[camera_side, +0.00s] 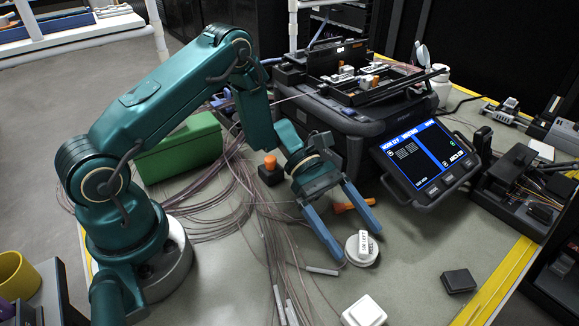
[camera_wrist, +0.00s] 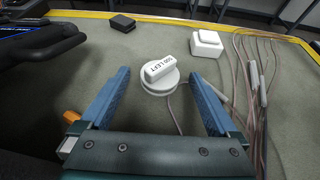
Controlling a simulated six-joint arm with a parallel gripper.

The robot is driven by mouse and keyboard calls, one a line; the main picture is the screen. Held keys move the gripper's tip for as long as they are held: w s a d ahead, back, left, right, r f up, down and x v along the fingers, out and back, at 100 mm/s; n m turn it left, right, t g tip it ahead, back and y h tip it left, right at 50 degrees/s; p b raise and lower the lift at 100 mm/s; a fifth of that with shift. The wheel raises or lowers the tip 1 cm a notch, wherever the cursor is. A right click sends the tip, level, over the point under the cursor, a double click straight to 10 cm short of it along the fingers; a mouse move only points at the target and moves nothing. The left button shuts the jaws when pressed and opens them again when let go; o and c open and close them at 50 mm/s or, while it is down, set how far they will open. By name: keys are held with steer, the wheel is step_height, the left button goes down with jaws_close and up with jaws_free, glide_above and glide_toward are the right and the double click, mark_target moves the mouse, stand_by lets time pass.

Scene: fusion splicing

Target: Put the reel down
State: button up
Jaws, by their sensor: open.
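The reel (camera_side: 361,248) is a small white disc with a raised, labelled block on top. It sits flat on the grey-green work mat (camera_side: 415,245). In the wrist view the reel (camera_wrist: 160,78) lies just beyond and between the tips of my open blue fingers, with space on both sides. My gripper (camera_side: 360,245) is open and low over the mat, its fingers pointing toward the reel; it also shows in the wrist view (camera_wrist: 165,88). A thin fibre runs from the reel back between the fingers.
A white box (camera_side: 364,311) and a small black block (camera_side: 458,281) stand near the reel. The splicer with its lit screen (camera_side: 425,155) is behind. Loose cables (camera_side: 240,190) and a green box (camera_side: 180,147) lie to the left. An orange tool (camera_side: 354,204) lies behind the fingers.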

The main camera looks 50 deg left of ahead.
steer(key=v, duration=1)
steer(key=shift+a, duration=0.15)
steer(key=shift+a+r, duration=0.1)
steer(key=shift+r, duration=0.05)
steer(key=s+a+r+m+t+y, duration=0.1)
steer(key=s+r+m+t+y, duration=0.4)
steer(key=s+r+m+y, duration=0.6)
steer(key=shift+s+a+r+m+t+y, duration=0.3)
steer(key=shift+s+m+y, duration=1.1)
steer(key=shift+m, duration=2.1)
steer(key=shift+s+a+f, duration=0.1)
steer(key=shift+s, duration=0.1)
